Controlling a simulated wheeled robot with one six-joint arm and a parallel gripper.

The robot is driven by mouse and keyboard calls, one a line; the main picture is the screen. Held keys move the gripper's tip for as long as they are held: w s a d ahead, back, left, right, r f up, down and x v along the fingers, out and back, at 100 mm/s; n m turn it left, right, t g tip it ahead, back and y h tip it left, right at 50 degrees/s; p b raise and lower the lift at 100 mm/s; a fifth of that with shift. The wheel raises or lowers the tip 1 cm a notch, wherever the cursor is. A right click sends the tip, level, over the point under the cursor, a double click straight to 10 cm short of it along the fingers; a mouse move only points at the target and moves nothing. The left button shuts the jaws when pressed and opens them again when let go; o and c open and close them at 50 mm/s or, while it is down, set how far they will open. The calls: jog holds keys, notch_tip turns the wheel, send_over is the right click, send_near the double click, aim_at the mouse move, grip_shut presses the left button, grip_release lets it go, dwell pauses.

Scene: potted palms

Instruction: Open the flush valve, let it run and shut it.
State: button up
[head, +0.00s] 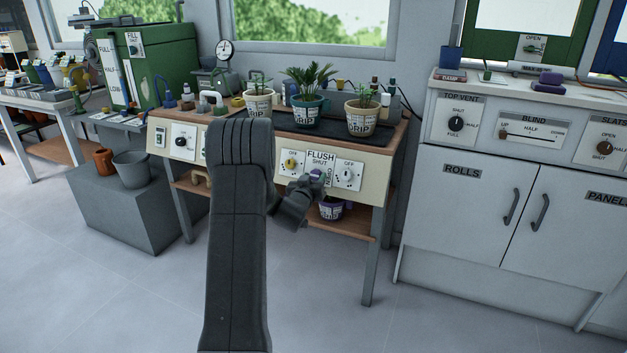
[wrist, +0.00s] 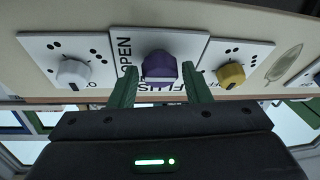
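The flush valve is a purple knob (wrist: 160,66) on a white plate (wrist: 194,48) marked FLUSH, SHUT and OPEN, on the bench's cream front panel. In the head view the knob (head: 317,174) shows just beyond my gripper (head: 311,183). In the wrist view, which is upside down, the two green fingers of my gripper (wrist: 160,72) stand open on either side of the knob. A narrow gap shows between each finger and the knob. A pale stripe on the knob lies toward the FLUSH lettering, away from the OPEN side. The SHUT word is hidden in the wrist view.
A yellow knob (wrist: 231,75) and a white knob (wrist: 73,73) flank the valve closely. Potted plants (head: 362,115) labelled DRIP stand on the bench top above. A purple-rimmed pot (head: 331,209) sits on the shelf below. White cabinets (head: 480,205) stand to the right.

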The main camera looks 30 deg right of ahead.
jog(key=c, duration=0.6)
jog(key=shift+n, duration=0.3)
jog(key=n+y, duration=0.1)
jog(key=n, duration=0.1)
jog(key=n+y, duration=0.1)
jog(key=n, duration=0.1)
jog(key=shift+s+d+r+t, duration=0.1)
jog(key=shift+s+d+t, duration=0.05)
jog(key=shift+t, duration=0.25)
jog(key=n, duration=0.2)
jog(key=n+y, duration=0.1)
jog(key=n, duration=0.1)
jog(key=shift+r+n+y, duration=0.1)
jog(key=shift+n+y, duration=0.2)
jog(key=shift+n, duration=0.1)
jog(key=n+y, duration=0.1)
jog(key=n, duration=0.1)
jog(key=n+g, duration=0.1)
jog(key=n, duration=0.2)
jog(key=shift+d+r+n+y+b, duration=0.15)
jog(key=shift+n+y+b, duration=0.15)
jog(key=shift+y+b, duration=0.1)
jog(key=n+g+b, duration=0.1)
jog(key=n, duration=0.3)
jog(key=shift+r+y, duration=0.15)
jog(key=shift+y, duration=0.25)
jog(key=shift+n+g, duration=0.3)
jog(key=shift+n, duration=0.1)
